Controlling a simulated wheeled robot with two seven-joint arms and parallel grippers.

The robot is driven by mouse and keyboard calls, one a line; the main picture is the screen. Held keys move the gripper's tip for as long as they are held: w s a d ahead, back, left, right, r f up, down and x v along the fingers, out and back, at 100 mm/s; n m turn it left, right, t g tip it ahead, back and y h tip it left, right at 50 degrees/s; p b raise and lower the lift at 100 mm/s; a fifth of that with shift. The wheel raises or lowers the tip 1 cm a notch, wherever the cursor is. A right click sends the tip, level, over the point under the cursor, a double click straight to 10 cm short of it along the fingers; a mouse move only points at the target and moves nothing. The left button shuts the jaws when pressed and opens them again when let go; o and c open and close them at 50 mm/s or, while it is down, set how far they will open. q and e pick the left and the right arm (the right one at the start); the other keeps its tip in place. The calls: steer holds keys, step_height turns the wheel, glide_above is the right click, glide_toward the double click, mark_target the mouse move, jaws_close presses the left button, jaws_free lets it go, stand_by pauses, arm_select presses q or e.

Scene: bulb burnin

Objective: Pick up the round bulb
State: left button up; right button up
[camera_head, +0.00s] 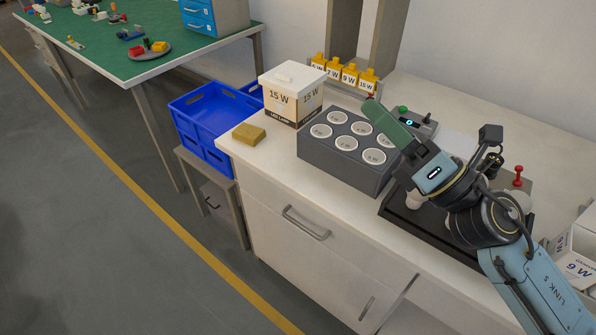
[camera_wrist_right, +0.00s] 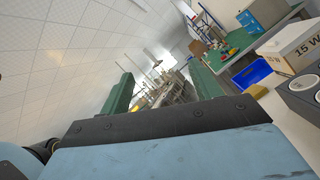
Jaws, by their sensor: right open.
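A white rounded shape (camera_head: 415,199), which looks like a bulb, shows on the dark tray (camera_head: 398,212), just below my right gripper's wrist. Another pale rounded shape (camera_head: 522,201) shows beside my arm at the tray's right side. My arm covers much of the tray, so I cannot tell which is the round bulb. My right gripper (camera_head: 376,108) is raised over the grey holder block, its green fingers pointing to the back left. In the right wrist view its fingers (camera_wrist_right: 162,88) are apart with nothing between them. My left gripper is not in view.
The grey block (camera_head: 318,156) has several round labelled sockets. A white 15 W box (camera_head: 283,108), a yellow sponge (camera_head: 249,133) and a blue crate (camera_head: 205,118) stand to the left. Yellow labelled blocks (camera_head: 349,75) line the back. An open box (camera_head: 578,245) is at right.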

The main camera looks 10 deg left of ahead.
step_height(320, 180, down, 10)
steer(key=d+n+g+h, duration=0.1)
steer(key=n+g+h, duration=0.5)
steer(key=n+g, duration=0.9)
steer(key=w+d+f+n+t+h, duration=0.1)
steer(key=d+n+h, duration=0.1)
steer(key=d, duration=0.5)
steer(key=w+d+f+n+t+h, duration=0.1)
steer(key=d+n+h, duration=0.1)
steer(key=d+h, duration=0.3)
steer(key=w+d+f+n+t+h, duration=0.1)
steer(key=d+h, duration=0.3)
steer(key=d, duration=0.4)
steer(key=shift+d+n, duration=0.4)
steer(key=shift+n, duration=0.4)
steer(key=f, duration=0.7)
steer(key=shift+w+a, duration=0.1)
steer(key=shift+w, duration=0.2)
steer(key=shift+w+f+b, duration=0.2)
steer(key=shift+w+f, duration=0.05)
steer(key=shift+f, duration=1.3)
steer(key=shift+w+f+b, duration=0.2)
steer(key=shift+f, duration=1.35)
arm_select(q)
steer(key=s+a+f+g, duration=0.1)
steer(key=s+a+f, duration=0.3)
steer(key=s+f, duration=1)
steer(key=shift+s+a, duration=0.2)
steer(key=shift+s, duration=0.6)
